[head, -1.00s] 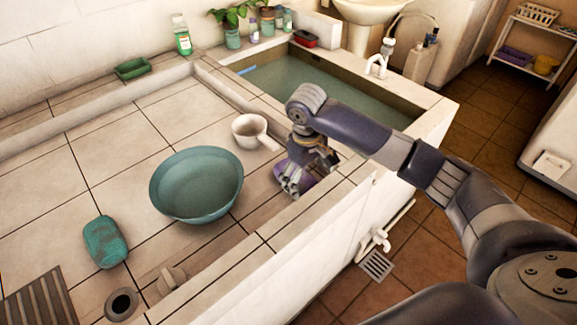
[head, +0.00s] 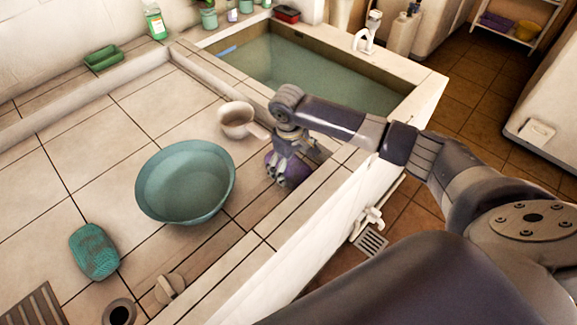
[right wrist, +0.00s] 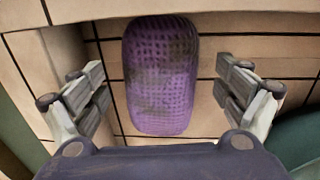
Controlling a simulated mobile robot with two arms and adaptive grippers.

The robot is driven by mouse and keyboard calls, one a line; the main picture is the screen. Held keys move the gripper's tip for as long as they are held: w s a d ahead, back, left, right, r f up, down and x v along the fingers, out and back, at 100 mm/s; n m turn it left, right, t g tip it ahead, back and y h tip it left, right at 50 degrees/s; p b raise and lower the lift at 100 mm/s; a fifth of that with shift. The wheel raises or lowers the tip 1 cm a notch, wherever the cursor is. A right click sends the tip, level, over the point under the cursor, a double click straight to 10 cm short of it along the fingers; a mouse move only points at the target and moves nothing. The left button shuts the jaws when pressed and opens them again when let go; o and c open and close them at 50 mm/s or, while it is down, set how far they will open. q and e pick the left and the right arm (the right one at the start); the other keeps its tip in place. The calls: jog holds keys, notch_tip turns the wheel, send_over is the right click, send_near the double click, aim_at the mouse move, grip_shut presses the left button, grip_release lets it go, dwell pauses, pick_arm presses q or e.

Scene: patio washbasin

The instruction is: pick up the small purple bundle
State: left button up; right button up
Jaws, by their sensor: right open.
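The small purple bundle (right wrist: 160,75) is a rounded, net-textured block with dark patches. In the right wrist view it lies on the tiles between the two spread fingers of my right gripper (right wrist: 162,98), with a gap on each side. In the head view the bundle (head: 294,172) is mostly hidden under my right gripper (head: 281,172), which points down over it beside the raised ledge. My right gripper is open and holds nothing. My left gripper is not in view.
A teal basin (head: 186,182) stands left of the bundle, and a white dipper (head: 237,119) sits just behind it. A water-filled tank (head: 310,75) is at the back. A green scrubbing block (head: 94,251) lies front left. A raised ledge (head: 320,197) runs along the right.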

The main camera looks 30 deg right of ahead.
aim_at(294, 167)
jog(key=shift+d+f, duration=0.15)
jog(key=shift+f, duration=0.65)
jog(key=shift+d+f, duration=0.15)
jog(key=shift+f, duration=0.6)
jog(key=shift+c, duration=0.4)
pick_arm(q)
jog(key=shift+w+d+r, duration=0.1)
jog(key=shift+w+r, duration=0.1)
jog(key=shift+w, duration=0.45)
pick_arm(e)
jog(key=c, duration=1.1)
